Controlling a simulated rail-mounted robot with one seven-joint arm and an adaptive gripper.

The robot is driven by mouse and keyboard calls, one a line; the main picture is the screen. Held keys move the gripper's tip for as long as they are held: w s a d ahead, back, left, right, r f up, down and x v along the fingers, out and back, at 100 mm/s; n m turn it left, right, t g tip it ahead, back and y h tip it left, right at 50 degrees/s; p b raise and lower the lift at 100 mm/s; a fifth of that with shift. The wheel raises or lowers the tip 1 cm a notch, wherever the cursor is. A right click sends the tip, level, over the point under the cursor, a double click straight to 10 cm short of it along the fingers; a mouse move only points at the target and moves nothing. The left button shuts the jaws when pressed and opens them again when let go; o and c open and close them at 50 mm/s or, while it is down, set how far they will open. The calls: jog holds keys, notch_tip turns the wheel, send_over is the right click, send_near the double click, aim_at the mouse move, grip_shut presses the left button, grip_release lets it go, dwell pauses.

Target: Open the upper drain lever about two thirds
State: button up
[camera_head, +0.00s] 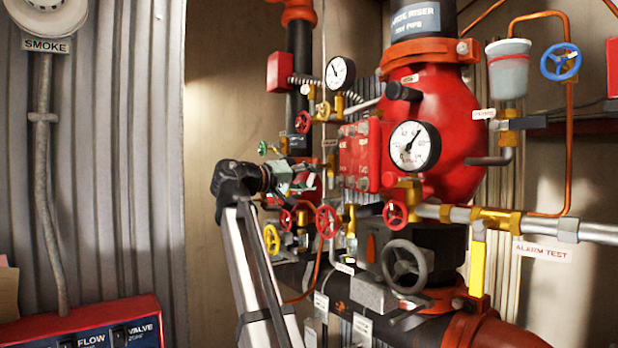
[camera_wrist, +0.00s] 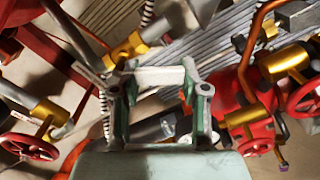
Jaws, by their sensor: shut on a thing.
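My gripper (camera_head: 305,178) reaches in from the left among the valves in the head view, left of the red riser valve body. In the wrist view its two fingers (camera_wrist: 157,80) close around a pale grey bar, which appears to be the upper drain lever (camera_wrist: 158,76). The bar lies crosswise between the fingertips, beside a brass fitting (camera_wrist: 128,50). In the head view the lever is mostly hidden by the fingers, and its opening angle cannot be read.
Red handwheels (camera_head: 327,221) and a yellow handwheel (camera_head: 271,239) crowd below my gripper. A pressure gauge (camera_head: 413,146) and the red valve body (camera_head: 446,115) stand to the right. In the wrist view, red handwheels (camera_wrist: 28,147) flank both sides.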

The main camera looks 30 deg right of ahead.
dwell(0.3)
jog(key=o, duration=1.2)
jog(key=shift+d, duration=0.1)
jog(key=shift+c, duration=0.2)
jog(key=s+a, duration=0.2)
jog(key=a, duration=1)
jog(key=shift+r, duration=0.1)
